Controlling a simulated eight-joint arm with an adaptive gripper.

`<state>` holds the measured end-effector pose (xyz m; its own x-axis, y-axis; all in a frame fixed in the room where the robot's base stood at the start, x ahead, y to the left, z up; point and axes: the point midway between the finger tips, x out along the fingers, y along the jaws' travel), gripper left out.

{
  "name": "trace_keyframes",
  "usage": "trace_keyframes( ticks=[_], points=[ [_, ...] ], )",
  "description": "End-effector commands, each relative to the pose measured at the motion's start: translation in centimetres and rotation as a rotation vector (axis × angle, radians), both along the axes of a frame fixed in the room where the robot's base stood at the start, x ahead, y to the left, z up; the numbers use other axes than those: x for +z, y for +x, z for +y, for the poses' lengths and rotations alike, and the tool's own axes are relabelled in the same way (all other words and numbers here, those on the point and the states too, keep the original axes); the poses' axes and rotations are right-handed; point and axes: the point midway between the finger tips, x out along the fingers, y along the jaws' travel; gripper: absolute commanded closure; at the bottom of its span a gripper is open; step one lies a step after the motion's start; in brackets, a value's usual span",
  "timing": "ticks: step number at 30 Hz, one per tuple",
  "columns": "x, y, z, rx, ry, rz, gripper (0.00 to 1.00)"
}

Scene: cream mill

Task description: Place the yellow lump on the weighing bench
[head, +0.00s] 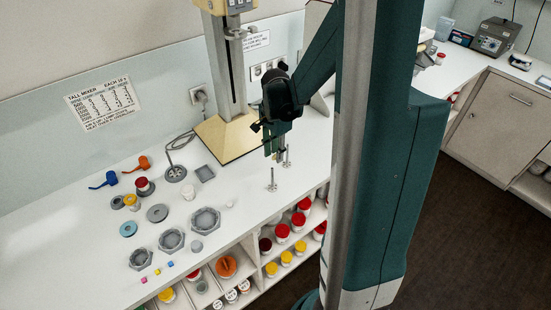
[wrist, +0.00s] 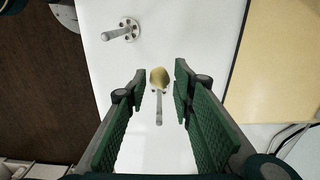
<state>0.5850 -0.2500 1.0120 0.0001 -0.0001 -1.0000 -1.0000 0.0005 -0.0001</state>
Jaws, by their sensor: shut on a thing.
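The yellow lump (wrist: 160,77) is small and rounded, and shows in the wrist view between the tips of my gripper (wrist: 160,84). My gripper is shut on it and holds it over the white bench. In the head view my gripper (head: 275,153) points down above the bench, just right of the tall mixer's base; the lump is not clear there. At the far right is another white counter (head: 475,75) with a grey device (head: 493,37) and a small scale-like device (head: 521,62). I cannot tell from the frames whether that counter is the weighing bench.
Metal stirrer rods (head: 271,180) on round feet stand beneath and beside my gripper; one shows in the wrist view (wrist: 116,34). The mixer's cream base (head: 228,138) is close by. Grey hexagonal dishes (head: 205,220) and jars fill the bench's left. Dark floor (head: 455,200) separates the counters.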

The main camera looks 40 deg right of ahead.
Motion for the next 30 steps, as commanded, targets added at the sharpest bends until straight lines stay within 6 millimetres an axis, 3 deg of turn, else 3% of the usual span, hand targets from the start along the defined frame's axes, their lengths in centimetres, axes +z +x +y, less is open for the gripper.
trace_keyframes(
  ticks=[10,30],
  points=[
    [2.8,0.0,0.0,0.000,0.000,0.000,0.85],
    [3.1,0.0,0.0,0.000,0.000,0.000,0.85]
  ],
)
